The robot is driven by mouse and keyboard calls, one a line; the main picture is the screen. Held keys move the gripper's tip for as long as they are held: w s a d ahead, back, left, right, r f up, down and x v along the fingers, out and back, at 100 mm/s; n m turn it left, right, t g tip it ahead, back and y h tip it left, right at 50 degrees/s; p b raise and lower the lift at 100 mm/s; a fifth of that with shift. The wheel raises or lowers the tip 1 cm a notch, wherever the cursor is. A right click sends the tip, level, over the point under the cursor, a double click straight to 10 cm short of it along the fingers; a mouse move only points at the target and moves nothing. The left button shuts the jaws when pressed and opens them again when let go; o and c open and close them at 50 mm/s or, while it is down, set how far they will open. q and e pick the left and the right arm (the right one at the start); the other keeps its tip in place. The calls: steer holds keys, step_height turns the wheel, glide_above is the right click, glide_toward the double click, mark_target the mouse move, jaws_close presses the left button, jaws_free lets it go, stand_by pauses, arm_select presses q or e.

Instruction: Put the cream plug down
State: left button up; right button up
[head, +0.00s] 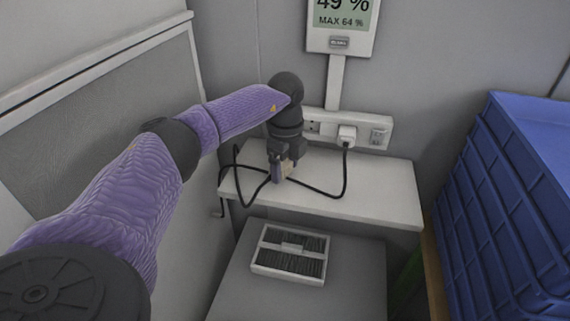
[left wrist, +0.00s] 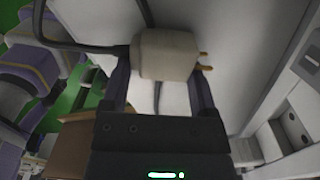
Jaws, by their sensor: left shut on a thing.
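My left gripper (head: 284,170) reaches down from the left to the white shelf (head: 375,190). It is shut on the cream plug, which is mostly hidden by the fingers in the head view. In the left wrist view the cream plug (left wrist: 166,55) sits between the fingertips, with two brass prongs pointing right and a dark cord leaving it. The plug is at or just above the shelf surface; I cannot tell whether it touches. My right gripper is not in view.
A white socket strip (head: 377,136) on the wall behind the shelf holds another white plug (head: 347,134) with a black cord. A display panel (head: 341,25) hangs above. A white slotted tray (head: 290,254) lies on a grey surface below. Blue crates (head: 505,200) stand at right. The shelf's right half is clear.

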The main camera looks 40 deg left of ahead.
mark_target(285, 166)
arm_select(q)
steer(key=shift+f, duration=0.2)
steer(key=o, duration=1.1)
steer(key=shift+o, duration=0.8)
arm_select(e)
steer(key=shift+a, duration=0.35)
arm_select(q)
step_height(285, 166, up, 13)
steer(key=p, duration=0.3)
steer(key=shift+f, duration=0.15)
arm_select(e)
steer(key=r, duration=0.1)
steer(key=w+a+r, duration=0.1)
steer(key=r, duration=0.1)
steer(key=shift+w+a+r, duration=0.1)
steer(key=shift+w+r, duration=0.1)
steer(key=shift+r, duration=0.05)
arm_select(q)
steer(key=shift+p, duration=0.3)
